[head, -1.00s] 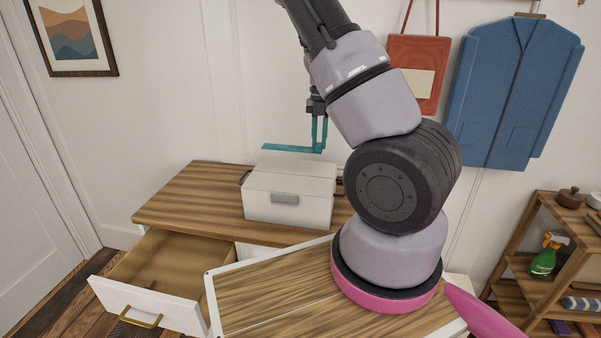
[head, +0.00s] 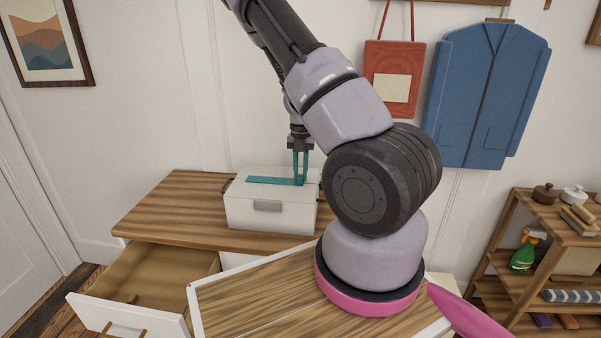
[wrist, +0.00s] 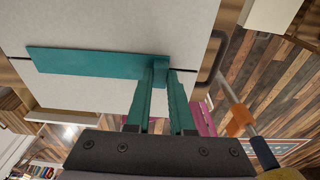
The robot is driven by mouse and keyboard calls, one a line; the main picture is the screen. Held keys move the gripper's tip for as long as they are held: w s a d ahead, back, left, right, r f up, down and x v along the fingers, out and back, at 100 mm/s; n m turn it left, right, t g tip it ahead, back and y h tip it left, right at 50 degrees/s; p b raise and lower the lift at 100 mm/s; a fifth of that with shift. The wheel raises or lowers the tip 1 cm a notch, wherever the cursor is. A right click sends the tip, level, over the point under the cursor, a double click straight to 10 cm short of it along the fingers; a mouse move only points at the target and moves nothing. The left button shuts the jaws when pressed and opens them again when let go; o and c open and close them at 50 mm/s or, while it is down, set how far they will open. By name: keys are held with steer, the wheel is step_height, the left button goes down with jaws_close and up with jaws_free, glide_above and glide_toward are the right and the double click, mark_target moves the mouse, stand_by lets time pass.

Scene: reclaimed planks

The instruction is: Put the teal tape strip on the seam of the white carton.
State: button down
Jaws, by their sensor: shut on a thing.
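The white carton (head: 252,213) stands on the wooden top of the cabinet, with a dark seam across its lid visible in the wrist view. The teal tape strip (head: 268,181) lies flat along the carton's top; it also shows in the wrist view (wrist: 90,63), covering part of the seam line, with seam showing at both ends. Whether it fully touches the lid I cannot tell. My gripper (head: 301,182) has teal fingers pointing down and is shut on the strip's upturned tab at its right end, as the wrist view (wrist: 161,85) shows.
The cabinet top (head: 165,215) is clear left of the carton. An open drawer (head: 150,285) juts out at the front left. A shelf (head: 500,265) with a green spray bottle (head: 523,255) stands at the right. A blue jacket (head: 487,95) and red bag (head: 394,80) hang on the wall.

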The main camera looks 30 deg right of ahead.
steer(key=c, duration=0.8)
jaws_free()
step_height(320, 180, up, 12)
steer(key=w, duration=0.1)
steer(key=s+a+r+n+t+y, duration=0.2)
steer(key=s+a+r+n, duration=0.2)
steer(key=r+n, duration=0.45)
steer(key=s+a+r+n+t+y, duration=0.1)
steer(key=s+a+r+n, duration=0.3)
steer(key=r+n, duration=0.45)
steer(key=s+a+r+n+t, duration=0.1)
steer(key=s+r+n, duration=0.2)
steer(key=n, duration=0.4)
steer(key=s+a+r+n+t+h, duration=0.1)
steer(key=s+a+r+n+t, duration=0.1)
steer(key=s+n, duration=0.3)
steer(key=s+a+r+n+t, duration=0.2)
steer(key=s+r+n, duration=0.1)
steer(key=n, duration=0.6)
steer(key=shift+s+a+r+n+h, duration=0.1)
steer(key=shift+s+r+n+h, duration=0.1)
steer(key=shift+s, duration=0.25)
steer(key=shift+s+a+r+n+h, duration=0.1)
steer(key=shift+s+r+n+h, duration=0.1)
steer(key=shift+s, duration=0.2)
